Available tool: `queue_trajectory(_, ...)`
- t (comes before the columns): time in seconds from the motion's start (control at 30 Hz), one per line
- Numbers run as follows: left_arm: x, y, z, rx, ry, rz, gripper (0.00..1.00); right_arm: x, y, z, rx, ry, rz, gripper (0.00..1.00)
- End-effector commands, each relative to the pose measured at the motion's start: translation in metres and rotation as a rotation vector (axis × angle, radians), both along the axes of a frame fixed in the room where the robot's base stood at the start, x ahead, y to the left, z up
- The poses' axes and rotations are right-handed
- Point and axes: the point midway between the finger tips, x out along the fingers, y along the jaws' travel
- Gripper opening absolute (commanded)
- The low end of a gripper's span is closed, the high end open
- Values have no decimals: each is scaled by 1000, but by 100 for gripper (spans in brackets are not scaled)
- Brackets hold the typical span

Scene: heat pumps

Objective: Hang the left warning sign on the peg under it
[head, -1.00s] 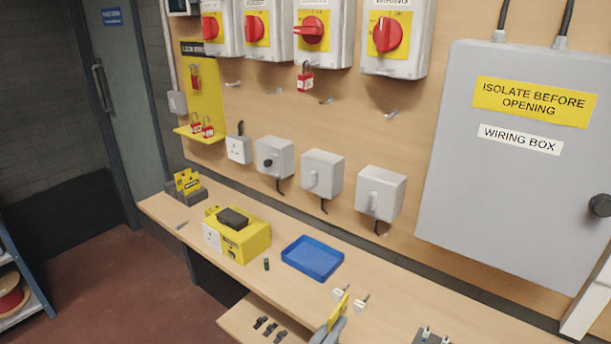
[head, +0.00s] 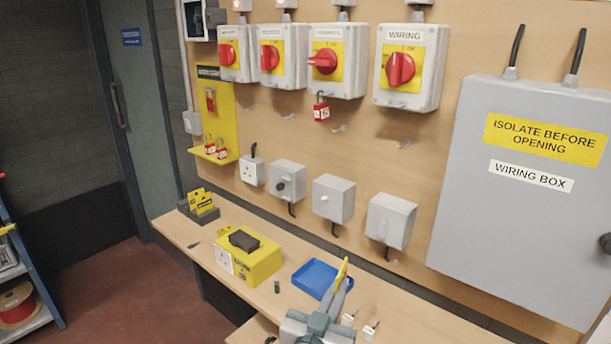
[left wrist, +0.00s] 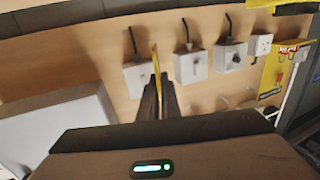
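My left gripper (head: 337,290) is shut on a thin yellow warning sign (head: 342,271), seen nearly edge-on above the bench by the blue tray. In the left wrist view the sign (left wrist: 155,68) stands upright between the two dark fingers (left wrist: 158,92); its face cannot be read. Short pegs stick out of the wooden board below the red rotary switches: a far-left peg (head: 247,109), a second (head: 289,116), a third (head: 339,128) and a right one (head: 403,143) under the WIRING switch (head: 401,68). The held sign is below and apart from the pegs. My right gripper is not in view.
A red padlock (head: 321,110) hangs under the third switch. Grey boxes (head: 391,220) protrude below the pegs. The big grey wiring box (head: 520,200) juts out at right. A yellow case (head: 250,257), a blue tray (head: 312,272) and a yellow sign holder (head: 199,210) stand on the bench.

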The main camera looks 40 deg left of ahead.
Motion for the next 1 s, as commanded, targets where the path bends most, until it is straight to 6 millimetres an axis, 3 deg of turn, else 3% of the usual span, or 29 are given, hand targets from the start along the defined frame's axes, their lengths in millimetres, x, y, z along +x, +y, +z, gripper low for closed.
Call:
queue_trajectory(0.03,13,11,21,-1,-8,38,0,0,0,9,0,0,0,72)
queue_trajectory(0.3,61,67,97,-2,-8,247,0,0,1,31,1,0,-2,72)
queue_trajectory(0.6,88,124,185,-1,-5,470,0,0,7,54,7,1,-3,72)
queue_trajectory(0.8,92,143,217,-1,-2,554,0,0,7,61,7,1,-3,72)
queue_trajectory(1.0,92,148,223,0,3,574,0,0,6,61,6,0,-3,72)
